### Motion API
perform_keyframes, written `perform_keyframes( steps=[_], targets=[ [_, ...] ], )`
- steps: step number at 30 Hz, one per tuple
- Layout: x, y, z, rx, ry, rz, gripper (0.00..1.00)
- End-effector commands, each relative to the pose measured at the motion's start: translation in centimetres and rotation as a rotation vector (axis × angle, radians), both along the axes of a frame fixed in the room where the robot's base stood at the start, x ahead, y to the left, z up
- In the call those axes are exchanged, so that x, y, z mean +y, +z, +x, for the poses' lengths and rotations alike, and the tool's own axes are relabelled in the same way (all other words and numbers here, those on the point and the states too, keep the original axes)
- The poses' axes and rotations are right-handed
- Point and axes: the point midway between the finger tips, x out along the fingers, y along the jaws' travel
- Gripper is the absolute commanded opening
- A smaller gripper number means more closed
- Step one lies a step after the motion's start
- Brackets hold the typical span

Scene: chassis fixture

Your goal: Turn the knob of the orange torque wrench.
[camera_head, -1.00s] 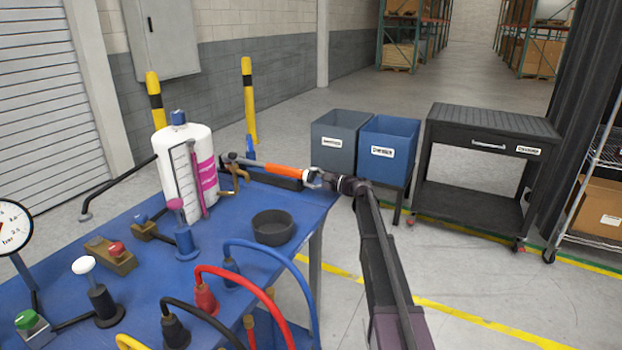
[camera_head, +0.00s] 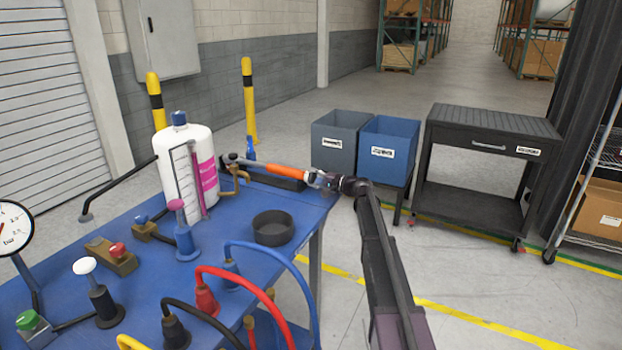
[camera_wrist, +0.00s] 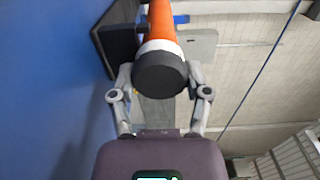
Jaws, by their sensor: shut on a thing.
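The orange torque wrench (camera_head: 287,172) lies along the back right edge of the blue table, above a black holder (camera_head: 276,181). Its right end reaches my gripper (camera_head: 322,180). In the wrist view the orange handle (camera_wrist: 161,20) runs away from me, with a white band and a black knob (camera_wrist: 160,74) at the near end. My gripper (camera_wrist: 160,92) has one finger on each side of the knob and is shut on it. The fingertips are partly hidden behind the knob.
The blue table (camera_head: 130,225) carries a white bottle (camera_head: 178,160), a black round dish (camera_head: 273,228), a brass-coloured fitting (camera_head: 233,180), several valves and looped hoses (camera_head: 265,295). Grey (camera_head: 330,140) and blue bins (camera_head: 388,148) and a black cart (camera_head: 480,165) stand behind my arm.

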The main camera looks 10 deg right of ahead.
Motion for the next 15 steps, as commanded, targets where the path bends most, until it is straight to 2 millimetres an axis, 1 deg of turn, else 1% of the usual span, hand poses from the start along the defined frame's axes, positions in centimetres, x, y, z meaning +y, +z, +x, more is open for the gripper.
perform_keyframes(
  steps=[6,15],
  targets=[
    [-0.14,0.05,0.0,-0.132,-0.003,-0.097,0.14],
    [-0.12,0.06,-0.02,-0.23,-0.002,-0.17,0.14]
  ],
)
